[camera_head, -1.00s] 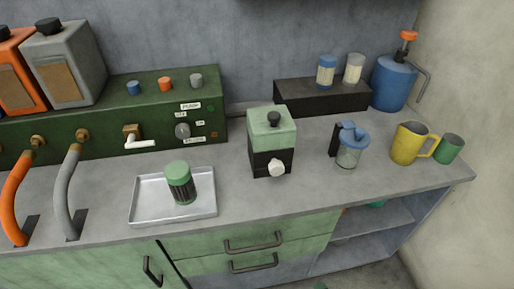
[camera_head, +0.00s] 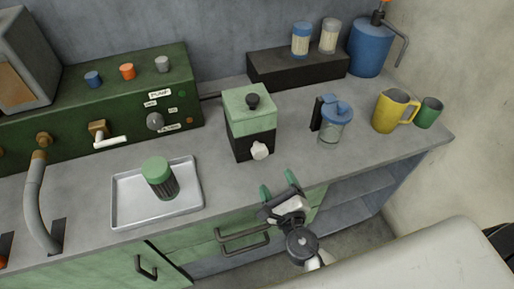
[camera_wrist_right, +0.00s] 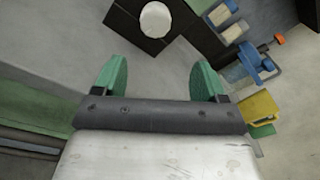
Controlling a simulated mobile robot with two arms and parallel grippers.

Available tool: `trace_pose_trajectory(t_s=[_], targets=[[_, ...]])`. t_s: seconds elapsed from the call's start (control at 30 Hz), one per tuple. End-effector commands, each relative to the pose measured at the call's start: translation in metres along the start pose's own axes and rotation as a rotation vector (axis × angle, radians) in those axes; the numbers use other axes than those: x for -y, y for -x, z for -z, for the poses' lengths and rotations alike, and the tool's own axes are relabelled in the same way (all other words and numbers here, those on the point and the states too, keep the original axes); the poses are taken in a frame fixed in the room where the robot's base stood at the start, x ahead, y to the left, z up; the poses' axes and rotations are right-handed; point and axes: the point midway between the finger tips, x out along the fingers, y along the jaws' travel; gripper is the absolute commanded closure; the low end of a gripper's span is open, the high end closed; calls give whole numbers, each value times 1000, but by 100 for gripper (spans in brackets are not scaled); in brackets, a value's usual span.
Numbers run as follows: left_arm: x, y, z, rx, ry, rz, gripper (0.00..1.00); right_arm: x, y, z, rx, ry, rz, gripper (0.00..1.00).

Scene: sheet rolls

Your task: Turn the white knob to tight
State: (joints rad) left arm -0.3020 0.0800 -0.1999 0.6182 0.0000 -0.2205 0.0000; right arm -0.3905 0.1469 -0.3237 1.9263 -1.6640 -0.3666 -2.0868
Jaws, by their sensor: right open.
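The white knob (camera_head: 260,150) sits on the front of a small box (camera_head: 252,128) with a green top and black lower part on the counter. In the right wrist view the knob (camera_wrist_right: 155,19) shows near the top, ahead of the fingers. My right gripper (camera_head: 279,189) is in front of the counter edge, below and right of the knob and apart from it. Its two green fingers are spread with nothing between them; they also show in the right wrist view (camera_wrist_right: 157,82). My left gripper is not in view.
A metal tray (camera_head: 122,212) holding a green-lidded jar (camera_head: 160,178) stands left of the box. A blue-lidded clear jug (camera_head: 332,125) and a yellow mug (camera_head: 392,111) stand to the right. A green control panel (camera_head: 110,112) is at the back left. Counter between box and tray is clear.

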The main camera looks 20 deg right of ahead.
Motion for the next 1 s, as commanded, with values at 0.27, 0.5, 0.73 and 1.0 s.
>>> trace_pose_trajectory(t_s=[0.27, 0.5, 0.73, 1.0], targets=[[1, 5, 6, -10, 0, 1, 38, -4, -17, -11, 48, 161, -19, 28], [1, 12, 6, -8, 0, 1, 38, -5, -62, -13, 47, 157, -19, 28], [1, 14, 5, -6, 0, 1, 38, -7, -97, -13, 46, 156, -19, 28], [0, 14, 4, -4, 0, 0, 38, -8, -109, -13, 45, 154, -21, 28]])
